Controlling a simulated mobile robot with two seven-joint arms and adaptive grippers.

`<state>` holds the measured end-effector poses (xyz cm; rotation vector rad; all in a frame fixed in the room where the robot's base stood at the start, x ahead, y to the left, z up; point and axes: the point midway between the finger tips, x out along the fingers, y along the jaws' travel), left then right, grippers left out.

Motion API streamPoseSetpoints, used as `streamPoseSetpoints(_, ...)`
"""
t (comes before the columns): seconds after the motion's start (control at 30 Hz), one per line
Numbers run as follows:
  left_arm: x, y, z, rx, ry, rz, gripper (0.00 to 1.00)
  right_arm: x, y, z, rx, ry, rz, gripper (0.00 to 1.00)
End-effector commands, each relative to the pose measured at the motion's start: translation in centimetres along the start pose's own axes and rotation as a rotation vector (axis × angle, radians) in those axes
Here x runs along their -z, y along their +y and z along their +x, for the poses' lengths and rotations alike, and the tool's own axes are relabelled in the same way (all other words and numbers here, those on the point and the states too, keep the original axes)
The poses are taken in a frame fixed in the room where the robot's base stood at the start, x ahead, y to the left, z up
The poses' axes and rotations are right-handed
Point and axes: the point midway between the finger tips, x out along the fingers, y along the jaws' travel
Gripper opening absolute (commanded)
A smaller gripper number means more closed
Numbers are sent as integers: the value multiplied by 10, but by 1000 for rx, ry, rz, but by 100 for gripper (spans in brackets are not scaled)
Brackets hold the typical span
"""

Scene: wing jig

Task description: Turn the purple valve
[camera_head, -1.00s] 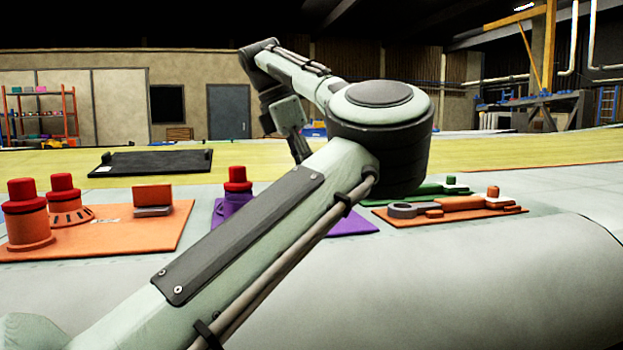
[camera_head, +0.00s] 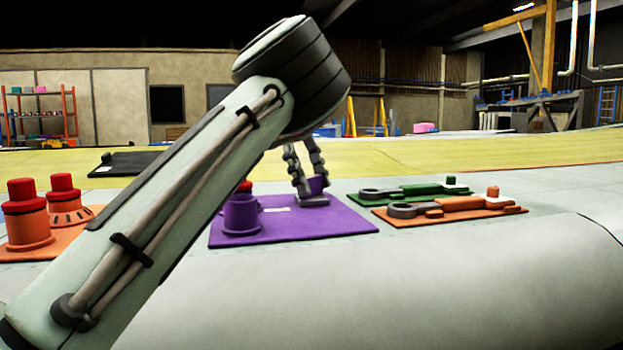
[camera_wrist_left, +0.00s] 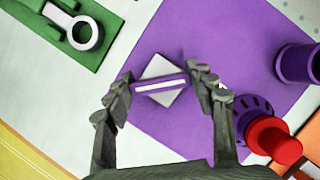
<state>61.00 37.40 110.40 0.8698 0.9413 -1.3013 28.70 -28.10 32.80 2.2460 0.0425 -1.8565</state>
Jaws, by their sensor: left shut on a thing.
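The purple board (camera_head: 340,225) lies on the pale surface in the middle of the head view. Its purple valve (camera_head: 317,184) is an upright plate-like handle on a small grey base (camera_head: 313,201). In the left wrist view the valve (camera_wrist_left: 160,86) is a purple bar with a white stripe, set at an angle to the square base (camera_wrist_left: 160,70) behind it. My left gripper (camera_head: 305,178) reaches down over the valve. In the left wrist view its fingers (camera_wrist_left: 163,90) are shut on the bar's two ends. My right gripper is not in view.
A purple cylinder (camera_head: 240,214) and a red-topped knob (camera_wrist_left: 272,138) stand on the same board. An orange board with red-topped cylinders (camera_head: 28,215) is at left. Green (camera_head: 425,189) and orange (camera_head: 460,204) tool boards lie at right. The front surface is clear.

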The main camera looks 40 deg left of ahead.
Motion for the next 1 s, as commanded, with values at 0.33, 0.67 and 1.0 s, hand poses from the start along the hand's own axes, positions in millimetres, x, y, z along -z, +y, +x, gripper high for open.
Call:
streamPoseSetpoints(0.33,0,1,-1,96,-1,245,26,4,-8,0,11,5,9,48)
streamPoseSetpoints(0.67,0,0,-1,145,0,357,26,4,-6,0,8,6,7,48)
streamPoseSetpoints(1.0,0,0,0,155,1,375,26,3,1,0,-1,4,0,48)
